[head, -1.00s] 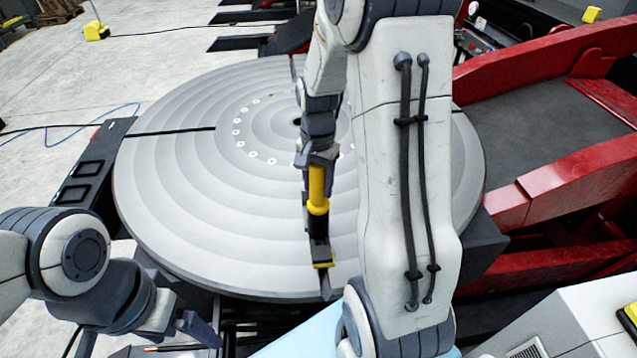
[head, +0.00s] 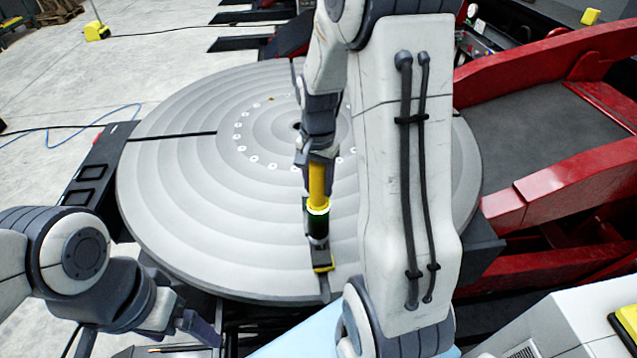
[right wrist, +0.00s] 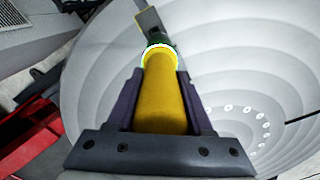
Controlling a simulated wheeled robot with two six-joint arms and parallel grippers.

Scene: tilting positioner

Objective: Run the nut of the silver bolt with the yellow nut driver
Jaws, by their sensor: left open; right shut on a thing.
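The yellow nut driver (head: 317,183) points down toward the front part of the grey round positioner table (head: 190,215). My right gripper (head: 318,165) is shut on its yellow handle, which also fills the middle of the right wrist view (right wrist: 162,95). A bright ring and a green band (head: 318,222) show below the handle. The driver's lower end meets or overlaps a small yellow-marked metal piece (head: 323,267) near the table's front rim. The silver bolt and its nut cannot be made out there. My left gripper (head: 200,328) is open and empty, low at the left, off the table.
Red machine arms (head: 560,180) stand at the right of the table. A black slotted bracket (head: 95,170) lies beside its left edge. A ring of pale holes (head: 254,157) surrounds the table's centre. The table's left half is clear.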

